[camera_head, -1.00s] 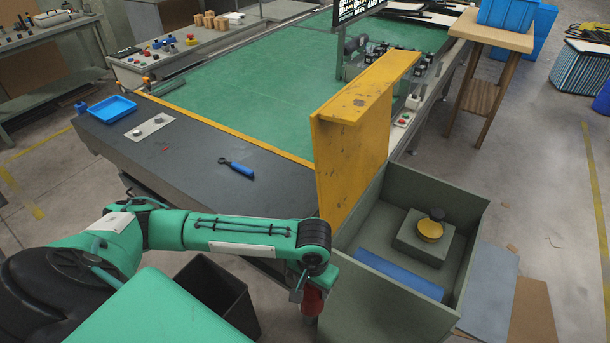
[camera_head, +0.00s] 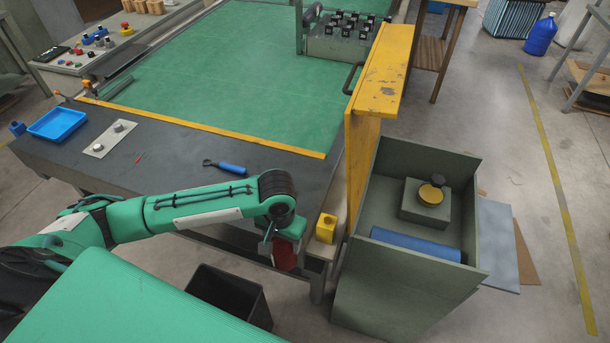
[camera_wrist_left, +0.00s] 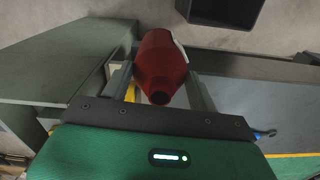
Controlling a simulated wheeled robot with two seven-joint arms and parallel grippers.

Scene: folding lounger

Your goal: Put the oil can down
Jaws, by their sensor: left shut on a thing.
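The red oil can (camera_head: 284,254) hangs in my left gripper (camera_head: 281,250), beside the front edge of the dark table, left of the green-grey box. The left wrist view shows the oil can (camera_wrist_left: 160,66) between the two fingers of my left gripper (camera_wrist_left: 163,80), which is shut on it. A pale label shows on one side of the can. The can's far end and the finger contact are partly hidden. My right gripper does not show.
The dark table (camera_head: 200,174) holds a blue-handled tool (camera_head: 226,167) and a blue tray (camera_head: 57,124). A yellow block (camera_head: 325,228) sits near its corner. A yellow panel (camera_head: 373,100) stands beside the open box (camera_head: 400,271). A dark bin (camera_head: 225,294) stands on the floor below.

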